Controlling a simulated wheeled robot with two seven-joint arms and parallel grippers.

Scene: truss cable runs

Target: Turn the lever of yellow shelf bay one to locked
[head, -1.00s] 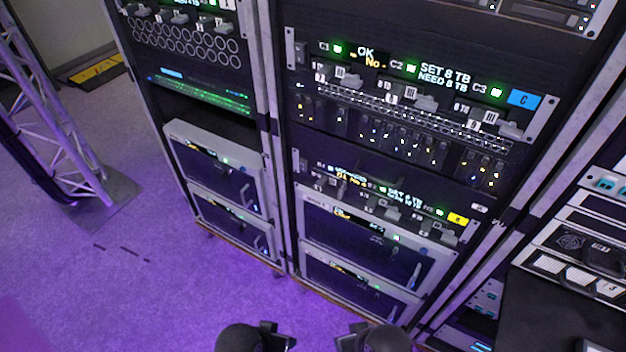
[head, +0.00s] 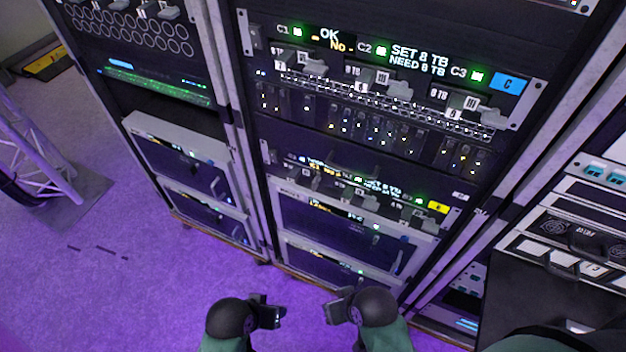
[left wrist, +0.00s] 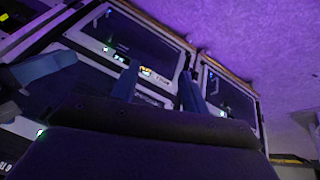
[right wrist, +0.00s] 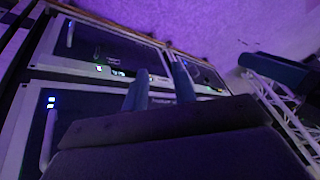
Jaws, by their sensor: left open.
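The yellow shelf is the lower module row with a yellow tag (head: 438,207) at its right end, in the middle rack in the head view. Small grey levers and lit displays run along it. The leftmost bay (head: 300,170) is small and dark, and I cannot tell how its lever is turned. My left gripper (head: 272,312) is open and empty, low in front of the rack and well below the shelf. My right gripper (head: 333,310) is beside it, also apart from the rack, its fingers parted and empty.
Above is a larger shelf with a blue C tag (head: 510,84) and displays. Two grey-framed drawers (head: 345,222) sit below the yellow shelf. A left rack (head: 180,150), a truss (head: 40,160) and a right-hand case (head: 540,290) flank it.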

